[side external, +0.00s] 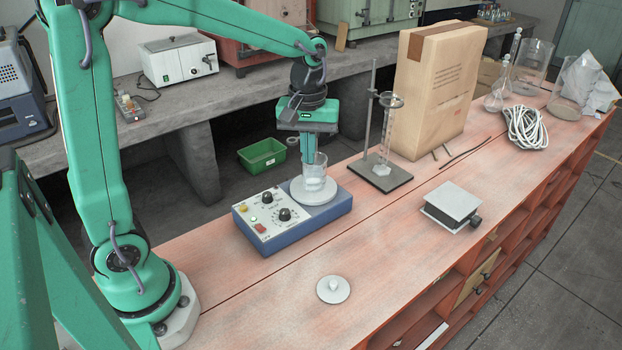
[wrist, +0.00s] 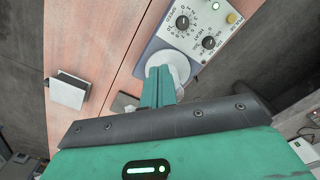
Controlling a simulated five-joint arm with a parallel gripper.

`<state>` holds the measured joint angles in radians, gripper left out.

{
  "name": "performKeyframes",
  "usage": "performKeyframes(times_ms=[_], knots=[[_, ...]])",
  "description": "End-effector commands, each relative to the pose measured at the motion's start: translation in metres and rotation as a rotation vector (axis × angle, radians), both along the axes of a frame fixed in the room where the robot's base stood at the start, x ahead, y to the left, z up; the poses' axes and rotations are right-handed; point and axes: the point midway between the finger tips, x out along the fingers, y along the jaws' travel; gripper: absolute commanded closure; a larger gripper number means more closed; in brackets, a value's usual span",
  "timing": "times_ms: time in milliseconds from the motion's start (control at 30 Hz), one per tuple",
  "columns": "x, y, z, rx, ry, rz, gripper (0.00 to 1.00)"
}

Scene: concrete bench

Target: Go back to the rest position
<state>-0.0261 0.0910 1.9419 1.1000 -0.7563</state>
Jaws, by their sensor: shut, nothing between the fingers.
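My gripper (side external: 308,160) points straight down over the hotplate stirrer (side external: 288,222), with its fingers together and nothing between them. A clear glass beaker (side external: 316,186) stands upright on the stirrer's round white plate (side external: 297,196). In the side view the fingertips meet the beaker's rim; I cannot tell whether they are just above it or inside it. In the wrist view my shut fingers (wrist: 160,75) cover part of the white plate (wrist: 180,66), and the beaker is hard to make out. The stirrer's dials (wrist: 184,22) show beside it.
A stand with a glass cylinder (side external: 386,150) and a tall cardboard box (side external: 436,95) are right of my gripper. A small lift platform (side external: 452,206) and a white round lid (side external: 333,289) lie nearer. Coiled rope (side external: 526,128) and glassware are farther back. The front bench is mostly clear.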

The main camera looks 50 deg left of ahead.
Motion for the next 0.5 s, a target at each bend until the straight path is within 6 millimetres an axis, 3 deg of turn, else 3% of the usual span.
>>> performKeyframes(times_ms=[267, 500], knots=[[-0.023, -0.002, 0.020, 0.007, -0.074, -0.113, 1.00], [-0.057, -0.005, 0.040, 0.029, -0.173, -0.274, 1.00]])
